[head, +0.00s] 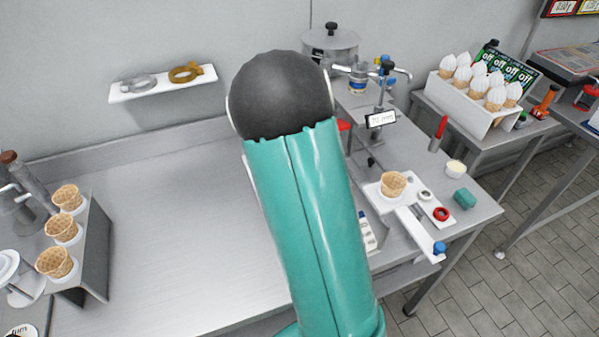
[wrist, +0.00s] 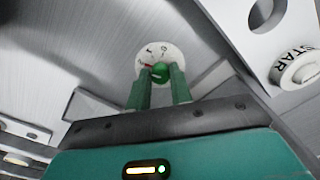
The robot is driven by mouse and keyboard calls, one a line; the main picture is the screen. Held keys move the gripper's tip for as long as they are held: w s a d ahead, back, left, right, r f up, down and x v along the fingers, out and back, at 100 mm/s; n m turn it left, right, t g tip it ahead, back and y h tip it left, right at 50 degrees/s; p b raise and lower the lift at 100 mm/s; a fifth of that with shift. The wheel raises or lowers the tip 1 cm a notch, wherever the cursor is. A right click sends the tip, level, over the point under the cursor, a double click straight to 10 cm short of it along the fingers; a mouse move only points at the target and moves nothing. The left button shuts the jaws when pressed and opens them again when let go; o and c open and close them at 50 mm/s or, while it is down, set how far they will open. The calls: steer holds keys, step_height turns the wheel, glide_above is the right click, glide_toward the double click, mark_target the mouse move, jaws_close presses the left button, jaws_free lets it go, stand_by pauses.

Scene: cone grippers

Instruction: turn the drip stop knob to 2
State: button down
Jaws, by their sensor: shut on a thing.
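The dial's numbers are too small and partly hidden to read, so the setting cannot be told. In the head view my teal arm covers the middle, and the gripper, knob and dial are hidden behind it.
A white button (wrist: 298,68) on a pale panel is right of the dial. In the head view, a cone stand (head: 95,250) is at left, a wall shelf (head: 160,85) behind, and a white holder with one cone (head: 393,184) at right. The left worktop (head: 180,220) is clear.

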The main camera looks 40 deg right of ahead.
steer(key=c, duration=1.3)
jaws_free()
steer(key=shift+o, duration=0.2)
